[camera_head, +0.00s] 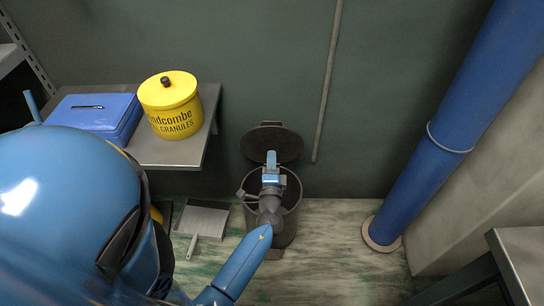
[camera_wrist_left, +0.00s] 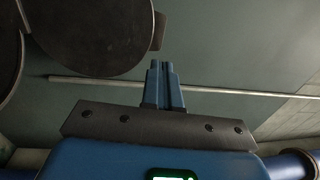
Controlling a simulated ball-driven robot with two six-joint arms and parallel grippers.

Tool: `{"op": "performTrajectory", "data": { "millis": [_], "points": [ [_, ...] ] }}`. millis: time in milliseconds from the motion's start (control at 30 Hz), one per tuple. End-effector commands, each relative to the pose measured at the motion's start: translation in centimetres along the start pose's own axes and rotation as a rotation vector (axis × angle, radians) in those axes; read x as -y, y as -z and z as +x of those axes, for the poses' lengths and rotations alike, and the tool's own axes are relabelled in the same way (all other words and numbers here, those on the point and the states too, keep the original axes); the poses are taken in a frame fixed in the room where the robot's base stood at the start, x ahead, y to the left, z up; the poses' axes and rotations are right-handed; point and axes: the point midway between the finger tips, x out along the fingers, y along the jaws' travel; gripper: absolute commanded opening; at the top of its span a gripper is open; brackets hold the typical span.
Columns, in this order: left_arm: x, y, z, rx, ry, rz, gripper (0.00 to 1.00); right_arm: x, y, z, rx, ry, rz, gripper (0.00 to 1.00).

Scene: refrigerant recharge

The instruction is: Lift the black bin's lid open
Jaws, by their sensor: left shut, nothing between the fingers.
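The black bin (camera_head: 289,226) stands on the floor against the green wall. Its round dark lid (camera_head: 258,140) is raised at the back, tilted up near the wall, and the bin's mouth is uncovered. My left gripper (camera_head: 271,158) reaches over the bin, its fingertips in front of the lid in the head view. Its blue fingers are together and empty. In the left wrist view the shut fingers (camera_wrist_left: 165,85) point at the wall, and the lid (camera_wrist_left: 95,35) lies to their left, apart in the picture. My arm hides part of the bin. My right gripper is not in view.
A metal shelf (camera_head: 170,152) at left holds a yellow granules tub (camera_head: 172,108) and a blue case (camera_head: 95,112). A dustpan (camera_head: 203,220) lies left of the bin. A blue pipe (camera_head: 440,130) stands right. Floor between bin and pipe is clear.

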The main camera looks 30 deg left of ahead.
Motion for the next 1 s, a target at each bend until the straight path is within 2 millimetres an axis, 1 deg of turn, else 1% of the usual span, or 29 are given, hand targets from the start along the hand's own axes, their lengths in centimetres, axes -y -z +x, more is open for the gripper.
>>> {"op": "performTrajectory", "data": {
  "millis": [33, 400, 600, 800, 1000],
  "points": [
    [0.1, -0.1, 0.8, 0.002, 0.001, 0.000, 0.00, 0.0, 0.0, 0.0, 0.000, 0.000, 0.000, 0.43],
    [0.1, -0.1, 7.5, 0.003, 0.002, 0.001, 0.00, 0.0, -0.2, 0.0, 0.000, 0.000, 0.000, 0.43],
    [0.1, -0.1, 10.3, 0.002, 0.001, 0.002, 0.00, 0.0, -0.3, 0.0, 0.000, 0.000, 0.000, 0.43],
    [0.0, -0.1, 11.6, 0.001, 0.000, 0.001, 0.00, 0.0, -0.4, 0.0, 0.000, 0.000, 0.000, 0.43],
    [0.0, -0.1, 12.0, 0.001, 0.000, 0.001, 0.00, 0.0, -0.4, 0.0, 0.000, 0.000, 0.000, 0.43]
  ]
}}
